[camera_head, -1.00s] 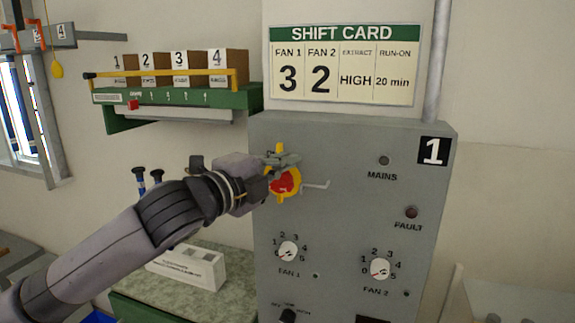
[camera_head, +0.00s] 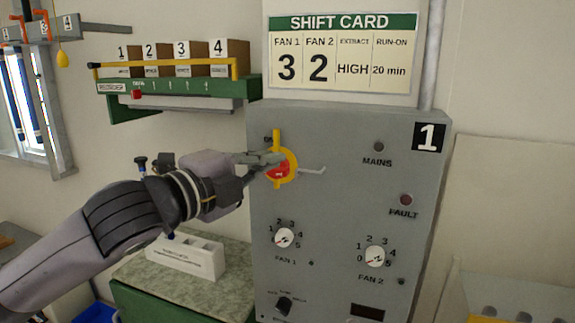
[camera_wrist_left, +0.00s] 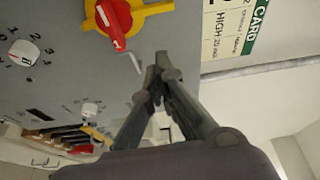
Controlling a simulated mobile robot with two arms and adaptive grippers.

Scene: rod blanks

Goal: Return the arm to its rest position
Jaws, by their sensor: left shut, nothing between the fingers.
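My left gripper (camera_head: 278,158) is shut and empty. In the head view its fingertips overlap the red rotary handle (camera_head: 280,171) on its yellow plate (camera_head: 277,137), on the front of the grey panel (camera_head: 338,215). In the left wrist view the shut fingers (camera_wrist_left: 164,68) appear to the right of the red handle (camera_wrist_left: 110,22), with a visible gap between them. The handle's yellow plate (camera_wrist_left: 152,10) shows there too. My left arm comes in from the lower left. My right gripper is not in view.
The panel has a FAN 1 dial (camera_head: 284,238), a FAN 2 dial (camera_head: 375,257) and a bent metal hook (camera_head: 313,170) beside the red handle. A green shelf (camera_head: 185,100) with numbered boxes hangs at left. A white block (camera_head: 187,256) sits on the bench below my arm.

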